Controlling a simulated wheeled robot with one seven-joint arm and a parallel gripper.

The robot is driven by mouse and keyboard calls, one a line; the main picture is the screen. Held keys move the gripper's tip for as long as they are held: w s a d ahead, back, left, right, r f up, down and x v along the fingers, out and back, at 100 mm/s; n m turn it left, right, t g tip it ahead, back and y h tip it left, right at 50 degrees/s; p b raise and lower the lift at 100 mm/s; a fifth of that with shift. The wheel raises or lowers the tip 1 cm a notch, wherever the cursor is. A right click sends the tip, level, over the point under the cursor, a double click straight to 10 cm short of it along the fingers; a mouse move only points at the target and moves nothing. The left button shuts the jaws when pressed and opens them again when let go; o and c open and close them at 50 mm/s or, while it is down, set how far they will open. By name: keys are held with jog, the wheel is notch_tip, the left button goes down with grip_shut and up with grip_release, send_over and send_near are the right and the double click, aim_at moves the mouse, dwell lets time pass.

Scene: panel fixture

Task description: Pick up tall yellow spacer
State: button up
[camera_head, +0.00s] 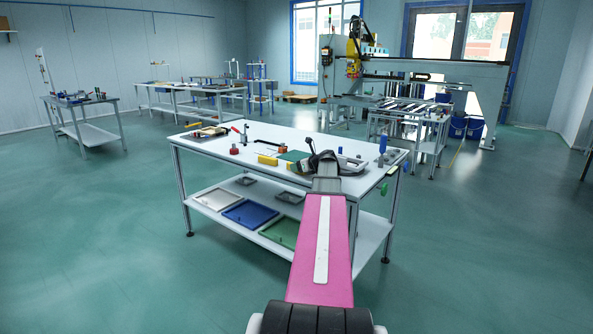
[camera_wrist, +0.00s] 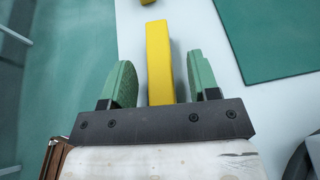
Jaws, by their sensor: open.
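A long yellow spacer (camera_wrist: 159,55) runs between the two green-padded fingers of my gripper (camera_wrist: 161,82) in the wrist view. My gripper is open, with a visible gap on each side of the spacer. Its near end is hidden behind the dark gripper body. In the head view, a yellow piece (camera_head: 291,168) shows beside my gripper (camera_head: 303,165) near the table's front edge, partly covered. A second yellow block (camera_head: 267,160) lies farther left; a yellow corner (camera_wrist: 147,2) shows at the top of the wrist view.
A green plate (camera_wrist: 270,35) lies right of the spacer in the wrist view. The white table (camera_head: 215,150) also carries a red-handled clamp (camera_head: 237,131), a red part (camera_head: 234,149) and a blue part (camera_head: 382,144). Its front edge drops to a shelf with blue (camera_head: 249,214) and green trays.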

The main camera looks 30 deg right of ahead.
grip_shut()
jog(key=shift+r, duration=0.15)
